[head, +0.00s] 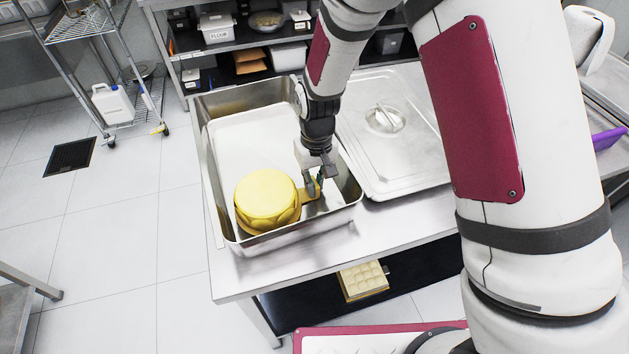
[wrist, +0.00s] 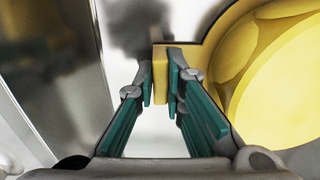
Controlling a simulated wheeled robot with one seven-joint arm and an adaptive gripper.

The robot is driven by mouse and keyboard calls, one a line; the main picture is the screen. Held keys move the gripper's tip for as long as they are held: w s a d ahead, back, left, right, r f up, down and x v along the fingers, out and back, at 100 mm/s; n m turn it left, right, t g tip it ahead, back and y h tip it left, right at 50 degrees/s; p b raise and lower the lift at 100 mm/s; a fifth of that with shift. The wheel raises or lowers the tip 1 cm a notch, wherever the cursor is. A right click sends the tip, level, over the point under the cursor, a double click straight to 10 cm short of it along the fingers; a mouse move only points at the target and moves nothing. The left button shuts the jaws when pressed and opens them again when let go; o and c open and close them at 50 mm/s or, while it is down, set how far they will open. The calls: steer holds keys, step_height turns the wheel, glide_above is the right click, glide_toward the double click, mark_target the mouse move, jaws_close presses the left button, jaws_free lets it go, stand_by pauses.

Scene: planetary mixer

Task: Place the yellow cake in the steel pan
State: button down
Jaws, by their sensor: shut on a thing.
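The yellow cake (head: 267,197) is round, with a scalloped side and a short yellow tab at its right. It is inside the steel pan (head: 228,238), near the pan's front wall, and looks level. Whether it touches the pan floor I cannot tell. My gripper (head: 316,186) reaches down into the pan at the cake's right and is shut on the tab. In the wrist view, the teal pads of my gripper (wrist: 162,85) stand on both sides of the tab, and the cake (wrist: 285,80) fills the right side. The tab's end is partly hidden by the fingers.
The pan stands on a steel table (head: 300,268). A lid with a handle (head: 390,125) lies right of the pan. Shelves behind hold a flour bin (head: 217,28) and other goods. A pale yellow box (head: 362,280) is on the lower shelf. The pan's back left is clear.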

steer(key=shift+f, duration=0.15)
steer(key=c, duration=1.7)
jaws_free()
steer(key=shift+o, duration=0.2)
step_height(320, 180, up, 12)
steer(key=b, duration=0.1)
steer(key=shift+d+r+b, duration=0.25)
steer(key=shift+b, duration=0.05)
steer(key=s+d+r+m+t, duration=0.1)
steer(key=s+d+r, duration=0.2)
steer(key=d+r, duration=0.3)
steer(key=s+d+r+m+t, duration=0.1)
steer(key=s+d+r+t, duration=0.2)
steer(key=r, duration=0.5)
steer(key=s+d+r+m, duration=0.1)
steer(key=s+d+r, duration=0.1)
steer(key=s+d, duration=0.2)
steer(key=s+d+r+m+t, duration=0.1)
steer(key=s+d+r, duration=0.2)
steer(key=s, duration=0.6)
steer(key=shift+s+d+r+t, duration=0.2)
steer(key=shift+d+t, duration=0.1)
steer(key=shift+d, duration=0.55)
